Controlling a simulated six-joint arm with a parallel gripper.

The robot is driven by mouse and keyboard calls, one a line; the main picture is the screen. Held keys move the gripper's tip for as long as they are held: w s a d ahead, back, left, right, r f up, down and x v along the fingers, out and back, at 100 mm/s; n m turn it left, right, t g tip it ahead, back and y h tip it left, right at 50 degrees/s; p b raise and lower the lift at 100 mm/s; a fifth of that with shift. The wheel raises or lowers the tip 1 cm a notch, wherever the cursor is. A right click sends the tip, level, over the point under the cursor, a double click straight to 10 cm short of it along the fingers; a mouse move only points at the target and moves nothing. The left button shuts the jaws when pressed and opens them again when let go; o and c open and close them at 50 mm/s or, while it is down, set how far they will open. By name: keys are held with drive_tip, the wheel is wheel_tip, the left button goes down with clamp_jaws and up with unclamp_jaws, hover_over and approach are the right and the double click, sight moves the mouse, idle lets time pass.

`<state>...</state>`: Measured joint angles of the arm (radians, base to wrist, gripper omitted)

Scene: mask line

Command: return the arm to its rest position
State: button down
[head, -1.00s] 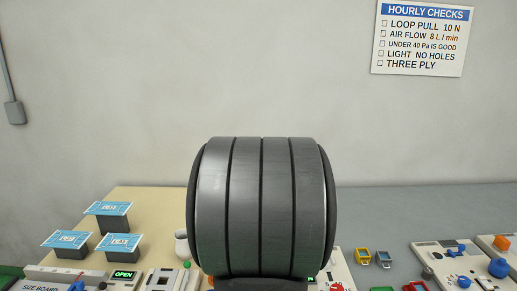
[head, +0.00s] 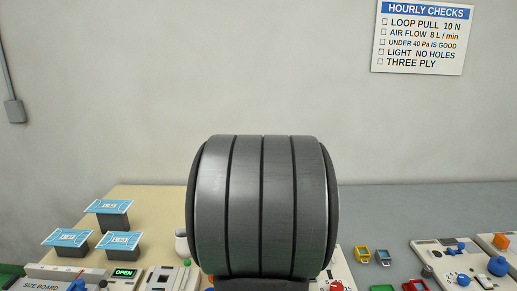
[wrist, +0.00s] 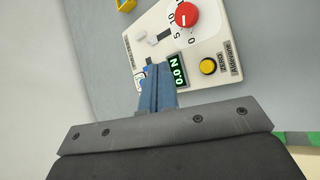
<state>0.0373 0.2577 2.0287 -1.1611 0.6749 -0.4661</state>
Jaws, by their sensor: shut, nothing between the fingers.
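My gripper (wrist: 150,72) shows in the wrist view with its blue fingers pressed together and nothing between them. Its tips lie in front of a white instrument panel (wrist: 208,52) with a red dial, a yellow button and a green display reading 0.0 N. I cannot tell how far the tips are from the panel. In the head view a large dark grey ribbed cylinder, a link of my own arm (head: 263,205), fills the middle and hides the bench behind it. My gripper does not show there.
A white cup (head: 181,246) is partly hidden by my arm. An hourly checks sign (head: 421,38) hangs on the wall.

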drive_tip(key=w+d+f+m+g+y, duration=0.25)
drive_tip(key=w+d+m, duration=0.35)
drive_tip(key=m, duration=1.1)
drive_tip(key=w+d+f+m+g+y, duration=0.1)
drive_tip(key=w+d+m+g, duration=0.35)
drive_tip(key=m, duration=1.15)
drive_tip(key=s+d+r+t, duration=0.1)
drive_tip(key=s+d+r, duration=0.3)
drive_tip(key=s+d, duration=0.3)
drive_tip(key=shift+d+r+t, duration=0.15)
drive_tip(key=shift+d+t, duration=0.25)
drive_tip(key=shift+d, duration=1.55)
